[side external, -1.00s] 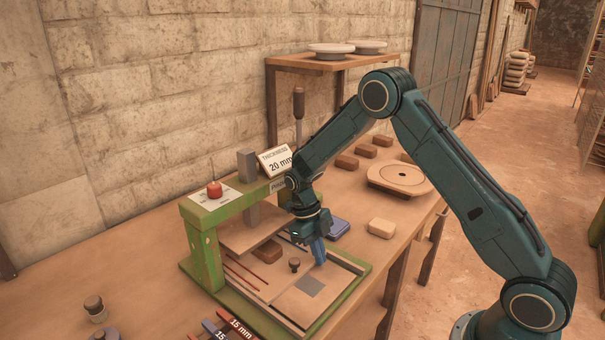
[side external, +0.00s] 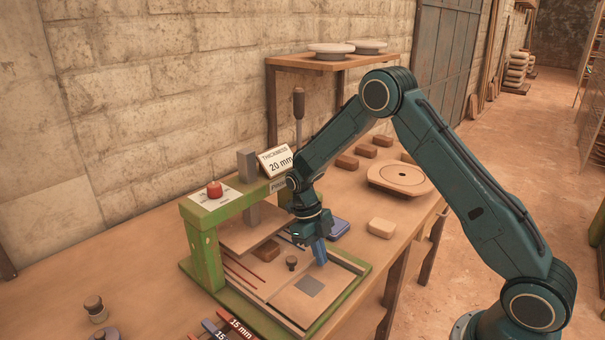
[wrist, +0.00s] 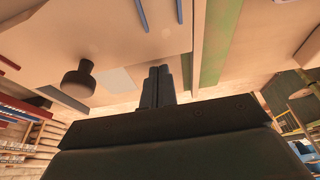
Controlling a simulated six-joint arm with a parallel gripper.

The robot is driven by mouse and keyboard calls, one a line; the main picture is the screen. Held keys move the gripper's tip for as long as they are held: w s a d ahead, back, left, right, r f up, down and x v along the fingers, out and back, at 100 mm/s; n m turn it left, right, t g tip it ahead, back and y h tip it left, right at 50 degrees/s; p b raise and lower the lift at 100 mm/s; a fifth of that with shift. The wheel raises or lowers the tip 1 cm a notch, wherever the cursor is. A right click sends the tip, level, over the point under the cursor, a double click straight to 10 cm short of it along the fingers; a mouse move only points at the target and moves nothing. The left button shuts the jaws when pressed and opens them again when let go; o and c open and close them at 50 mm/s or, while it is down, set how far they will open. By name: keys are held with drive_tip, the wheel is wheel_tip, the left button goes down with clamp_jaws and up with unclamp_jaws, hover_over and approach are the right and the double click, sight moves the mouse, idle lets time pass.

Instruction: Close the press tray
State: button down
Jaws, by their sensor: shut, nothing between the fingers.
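The press is a green frame (side external: 205,258) with a wooden pressing plate (side external: 243,236) under its top beam. The press tray (side external: 288,307) is a flat wooden slide with a dark knob (side external: 291,263) and a grey square (side external: 310,286); it extends out toward the front right of the press. The knob also shows in the wrist view (wrist: 78,78). My gripper (side external: 320,258) is shut and empty, its blue fingers pointing down over the tray, to the right of the knob. In the wrist view the shut fingers (wrist: 160,86) are apart from the knob. Whether the fingertips touch the tray is unclear.
A brown block (side external: 267,251) sits beneath the plate. A sign reading 20 mm (side external: 276,162) and a red button (side external: 215,189) are on the beam. A blue item (side external: 338,228) and a pale block (side external: 381,228) lie behind my gripper. Coloured thickness bars (side external: 235,328) lie at the front.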

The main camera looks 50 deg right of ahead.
drive_tip(key=s, duration=2.2)
drive_tip(key=w+a+r+n+t, duration=0.1)
drive_tip(key=r+n+t, duration=0.1)
drive_tip(key=r+n, duration=0.8)
drive_tip(key=a+r+n+t, duration=0.2)
drive_tip(key=r+n+t, duration=0.1)
drive_tip(key=r+n, duration=0.7)
drive_tip(key=shift+w+r+n, duration=0.35)
drive_tip(key=shift+r+n, duration=0.05)
drive_tip(key=shift+r, duration=0.4)
idle(0.4)
